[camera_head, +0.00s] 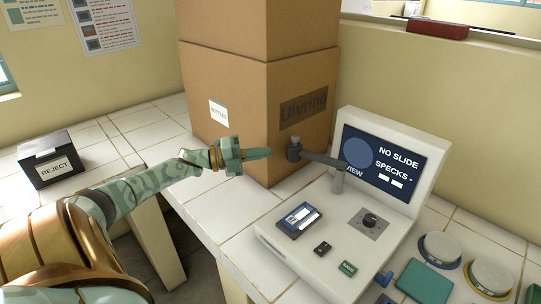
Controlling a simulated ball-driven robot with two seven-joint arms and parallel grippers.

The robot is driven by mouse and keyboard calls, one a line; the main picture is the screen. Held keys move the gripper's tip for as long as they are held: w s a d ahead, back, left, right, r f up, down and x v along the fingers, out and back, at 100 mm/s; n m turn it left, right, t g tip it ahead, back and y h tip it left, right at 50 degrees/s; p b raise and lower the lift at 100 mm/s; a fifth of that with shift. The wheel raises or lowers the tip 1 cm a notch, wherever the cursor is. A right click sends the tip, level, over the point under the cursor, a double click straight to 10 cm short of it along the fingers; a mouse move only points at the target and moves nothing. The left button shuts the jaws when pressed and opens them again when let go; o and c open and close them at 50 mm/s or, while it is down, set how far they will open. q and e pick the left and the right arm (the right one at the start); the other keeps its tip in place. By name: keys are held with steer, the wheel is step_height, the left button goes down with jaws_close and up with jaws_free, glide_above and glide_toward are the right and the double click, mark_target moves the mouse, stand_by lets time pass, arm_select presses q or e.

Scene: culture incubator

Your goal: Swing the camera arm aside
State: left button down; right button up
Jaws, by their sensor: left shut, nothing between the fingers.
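The camera arm (322,160) is a dark grey bar on a post that rises from a white console. Its rounded camera head (294,149) is at the bar's left end, in front of a cardboard box. The console's screen (381,162) reads "NO SLIDE" and "SPECKS -". My left gripper (268,154) is shut and empty, with its fingertips just left of the camera head. I cannot tell whether they touch it. My right gripper is not in view.
Tall stacked cardboard boxes (225,85) stand behind the camera arm. A black REJECT box (52,160) stands at far left. Round lidded dishes (440,249) lie at right.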

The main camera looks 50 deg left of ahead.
arm_select(q)
steer(key=s+a+b, duration=0.1)
steer(key=s+a, duration=0.2)
steer(key=a, duration=0.2)
steer(key=shift+s+a, duration=0.15)
steer(key=shift+a, duration=0.15)
stand_by(0.4)
